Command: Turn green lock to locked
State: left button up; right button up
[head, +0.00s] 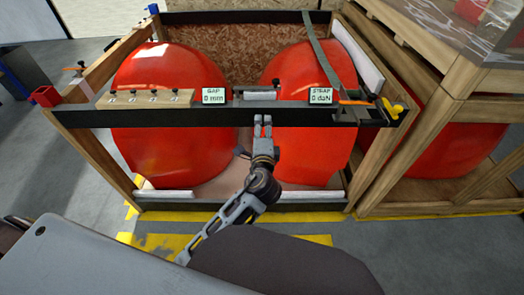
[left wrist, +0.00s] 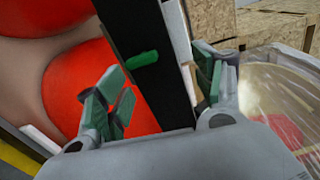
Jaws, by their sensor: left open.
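In the left wrist view a small green lock handle (left wrist: 142,60) lies across the edge of a black bar (left wrist: 140,28). It is ahead of my left gripper (left wrist: 160,88), between the lines of its two spread fingers and apart from them. In the head view my left gripper (head: 262,119) is at the front black bar (head: 215,116), near its middle. The green handle cannot be made out there. My left gripper is open with nothing between its fingers. My right gripper is not in view.
Two large red nosecones (head: 170,75) sit behind the bar in a wooden frame (head: 104,165). A GAP display (head: 214,96) and a STRAP display (head: 321,99) stand on the bar. A yellow handle (head: 394,109) is at its right end. A second crate (head: 450,108) stands at the right.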

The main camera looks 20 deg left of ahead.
pick_arm(q)
jog(key=f+v, duration=0.1)
jog(key=v, duration=0.7)
jog(key=shift+s, duration=0.4)
dwell(1.0)
dwell(0.5)
dwell(0.5)
